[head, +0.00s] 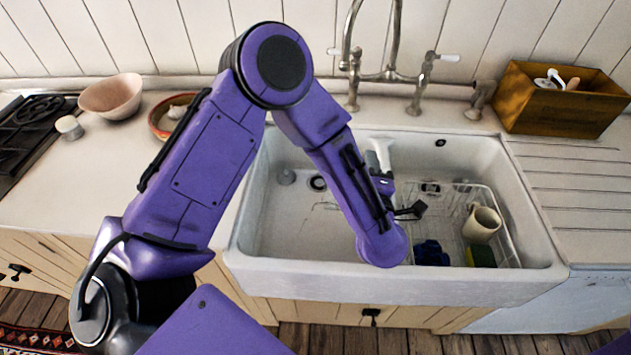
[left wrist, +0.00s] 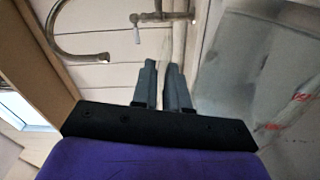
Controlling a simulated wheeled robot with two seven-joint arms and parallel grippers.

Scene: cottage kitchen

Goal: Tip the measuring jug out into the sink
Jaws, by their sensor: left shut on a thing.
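The measuring jug (left wrist: 265,60) fills the right of the left wrist view, clear and greyish with red markings, close beside the fingers. My left gripper (left wrist: 163,80) is shut on it; the exact grip is hard to make out. In the head view the left gripper (head: 410,211) is over the white sink (head: 300,262), partly hidden by my forearm. A pale shape (head: 380,155) behind my wrist may be part of the jug; the rest is hidden. I cannot tell its tilt or its contents. My right gripper is not in view.
A wire rack (head: 508,240) in the sink's right side holds a cream mug (head: 482,226), a sponge (head: 482,257) and a dark blue thing (head: 431,253). The tap (head: 392,75) stands behind the sink. A wooden box (head: 560,110) stands back right; a pink bowl (head: 111,96) sits left.

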